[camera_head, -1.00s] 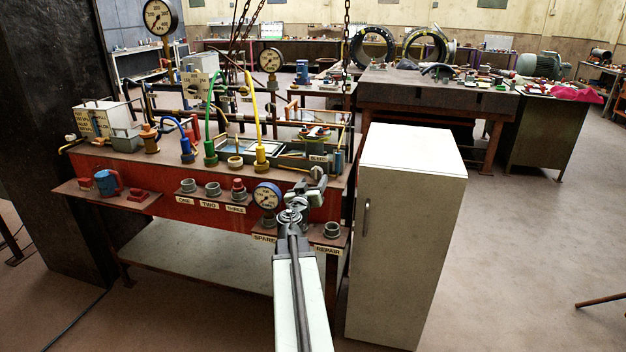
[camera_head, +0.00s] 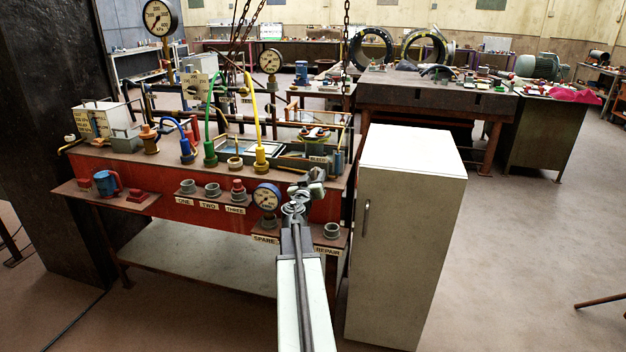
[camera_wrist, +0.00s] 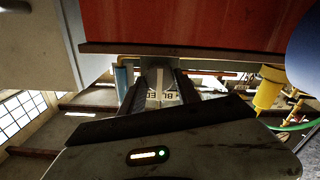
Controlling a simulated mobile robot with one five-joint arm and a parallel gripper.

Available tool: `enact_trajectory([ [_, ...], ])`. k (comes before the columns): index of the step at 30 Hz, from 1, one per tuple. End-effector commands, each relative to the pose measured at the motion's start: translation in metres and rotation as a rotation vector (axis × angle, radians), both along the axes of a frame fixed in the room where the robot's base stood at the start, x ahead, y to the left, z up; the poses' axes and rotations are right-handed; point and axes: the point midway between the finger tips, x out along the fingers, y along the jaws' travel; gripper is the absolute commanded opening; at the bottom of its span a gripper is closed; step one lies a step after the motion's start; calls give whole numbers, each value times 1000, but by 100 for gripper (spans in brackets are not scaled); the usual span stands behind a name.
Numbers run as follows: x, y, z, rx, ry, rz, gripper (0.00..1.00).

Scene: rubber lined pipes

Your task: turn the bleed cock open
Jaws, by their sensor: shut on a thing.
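My gripper (camera_head: 314,182) is at the right end of the red bench (camera_head: 322,208), just below the BLEED label (camera_head: 318,159). In the wrist view, which is upside down, the two dark fingers of my gripper (camera_wrist: 159,86) stand either side of a pale grey piece that looks like the bleed cock's handle (camera_wrist: 158,76). My gripper is shut on it. The BLEED lettering (camera_wrist: 160,96) shows between the fingers, partly hidden. The cock's body is mostly hidden by my gripper, and its exact angle cannot be told.
A round gauge (camera_head: 267,197) is left of my arm. A tall white cabinet (camera_head: 410,220) stands close on the right. A yellow fitting with a hose (camera_head: 260,155) rises from the bench. Grey sockets ONE (camera_head: 188,187) and REPAIR (camera_head: 332,231) are along the front.

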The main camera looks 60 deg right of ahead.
Motion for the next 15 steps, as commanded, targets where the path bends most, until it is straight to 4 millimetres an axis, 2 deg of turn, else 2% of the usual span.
enact_trajectory([
  [3,-2,-6,1,-12,36,-7,0],
  [15,-3,-7,1,-95,303,-13,0],
])
